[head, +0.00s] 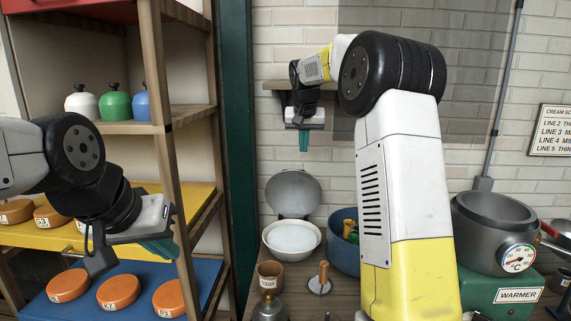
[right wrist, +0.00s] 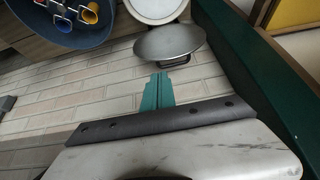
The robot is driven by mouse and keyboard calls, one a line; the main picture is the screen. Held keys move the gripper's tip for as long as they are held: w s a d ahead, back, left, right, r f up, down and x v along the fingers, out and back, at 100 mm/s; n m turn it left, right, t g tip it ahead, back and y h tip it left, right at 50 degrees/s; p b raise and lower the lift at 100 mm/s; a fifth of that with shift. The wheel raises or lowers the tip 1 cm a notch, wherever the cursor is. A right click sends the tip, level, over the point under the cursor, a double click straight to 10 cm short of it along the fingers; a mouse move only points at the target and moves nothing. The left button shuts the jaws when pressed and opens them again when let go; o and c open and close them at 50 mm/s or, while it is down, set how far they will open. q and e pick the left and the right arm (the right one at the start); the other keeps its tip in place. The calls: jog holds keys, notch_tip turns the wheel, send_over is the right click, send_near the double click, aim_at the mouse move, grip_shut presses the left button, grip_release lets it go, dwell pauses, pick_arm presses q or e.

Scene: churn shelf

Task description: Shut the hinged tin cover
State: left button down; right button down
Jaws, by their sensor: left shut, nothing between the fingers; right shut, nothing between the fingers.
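The tin (head: 291,239) is a round, pale container on the counter, with white contents showing inside. Its grey round cover (head: 293,192) stands raised, tilted up at the tin's back toward the wall. In the right wrist view the cover (right wrist: 168,42) is just ahead of the fingertips, with the tin's rim (right wrist: 157,20) beyond it at the top edge. My right gripper (head: 304,142) is shut and empty, above the cover and apart from it; its teal fingers (right wrist: 157,90) point toward the cover. My left gripper (head: 162,249) is shut and empty by the shelf at left.
A blue tub (head: 344,256) with coloured handled items stands right of the tin. A brown cup (head: 270,275) and a wooden-handled tool (head: 321,278) are in front. A grey pot (head: 494,232) with a dial is at right. A wooden shelf rack (head: 160,100) and green post (head: 238,150) are left.

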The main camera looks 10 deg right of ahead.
aim_at(300, 172)
jog(key=x, duration=0.4)
jog(key=w+x, duration=0.1)
jog(key=x, duration=0.6)
jog(key=shift+w+a+r, duration=0.1)
jog(key=shift+w+a, duration=0.1)
jog(key=shift+w, duration=0.25)
jog(key=shift+s, duration=0.15)
